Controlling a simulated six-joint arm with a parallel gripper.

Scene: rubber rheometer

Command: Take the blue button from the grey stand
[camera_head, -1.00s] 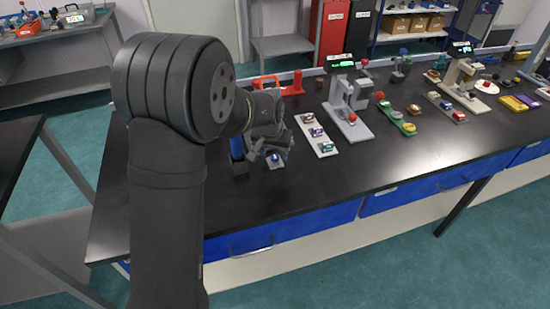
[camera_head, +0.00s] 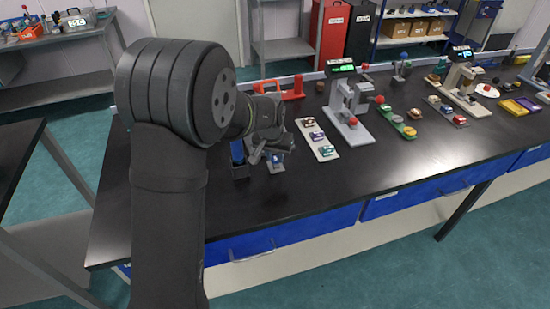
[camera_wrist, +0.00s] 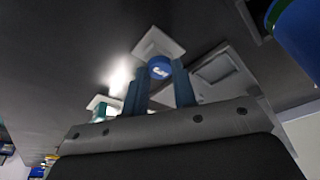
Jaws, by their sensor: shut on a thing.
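The blue button (camera_wrist: 159,67) is a round blue piece with a white mark, on a pale square plate, in the wrist view. My gripper (camera_wrist: 160,84) is shut on it, one finger on each side. In the head view my gripper (camera_head: 266,148) is above the grey stand (camera_head: 275,168), and the blue button (camera_head: 278,157) shows small and partly hidden below it. The grey stand (camera_wrist: 214,72) also shows in the wrist view, right of the button, with a square recess that looks empty. The button appears raised off the stand.
A blue upright block (camera_head: 237,152) stands close left of my gripper. A white tray (camera_head: 318,140) with several coloured pieces lies to the right, and a grey press-like device (camera_head: 350,110) stands beyond it. The bench front is clear.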

